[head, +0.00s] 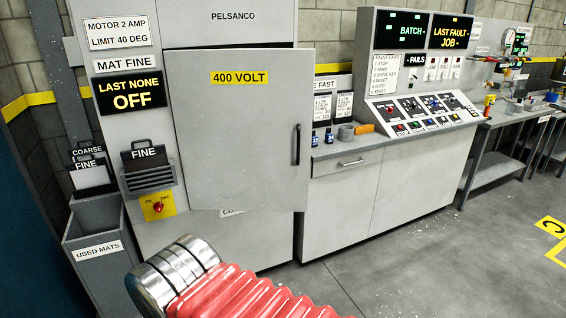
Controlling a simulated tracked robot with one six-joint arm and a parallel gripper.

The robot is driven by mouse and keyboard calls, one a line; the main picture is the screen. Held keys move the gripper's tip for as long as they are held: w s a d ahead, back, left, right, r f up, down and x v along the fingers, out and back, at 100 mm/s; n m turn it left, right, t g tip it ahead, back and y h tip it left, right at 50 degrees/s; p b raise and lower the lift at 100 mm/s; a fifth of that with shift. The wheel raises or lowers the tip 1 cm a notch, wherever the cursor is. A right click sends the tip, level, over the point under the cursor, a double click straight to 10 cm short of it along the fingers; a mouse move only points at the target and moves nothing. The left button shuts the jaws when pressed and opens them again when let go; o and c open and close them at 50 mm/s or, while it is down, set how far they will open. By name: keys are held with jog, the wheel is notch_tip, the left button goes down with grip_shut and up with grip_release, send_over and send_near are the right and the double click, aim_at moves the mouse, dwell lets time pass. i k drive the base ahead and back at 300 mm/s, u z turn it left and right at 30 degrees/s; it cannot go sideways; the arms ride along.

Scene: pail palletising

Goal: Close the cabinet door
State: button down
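The cabinet (240,30) is a tall grey unit marked PELSANCO at the top. Its grey door (235,125) carries a yellow 400 VOLT label and a dark upright handle (296,145) near its right edge. The door stands ajar; its free right edge juts out past the cabinet's right side, and its lower edge partly covers a label below. The inside of the cabinet is hidden behind the door. My arm, with a red ribbed sleeve and metal rings, shows at the bottom, below the door and apart from it. No gripper fingers show.
A yellow panel with a red switch (158,206) is left of the door, below a FINE mat slot (150,165). A USED MATS bin (97,240) stands at far left. A control console (420,112) adjoins on the right. The floor (450,260) at lower right is clear.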

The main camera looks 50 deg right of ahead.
aim_at(243, 118)
jog(key=u, duration=0.4)
jog(key=k, duration=0.55)
jog(key=u, duration=0.7)
jog(key=k, duration=0.45)
jog(key=z, duration=0.05)
jog(key=i, duration=0.95)
jog(key=z, duration=0.75)
jog(key=i, duration=0.65)
jog(key=z, duration=0.95)
jog(key=i, duration=0.95)
jog(key=z, duration=0.5)
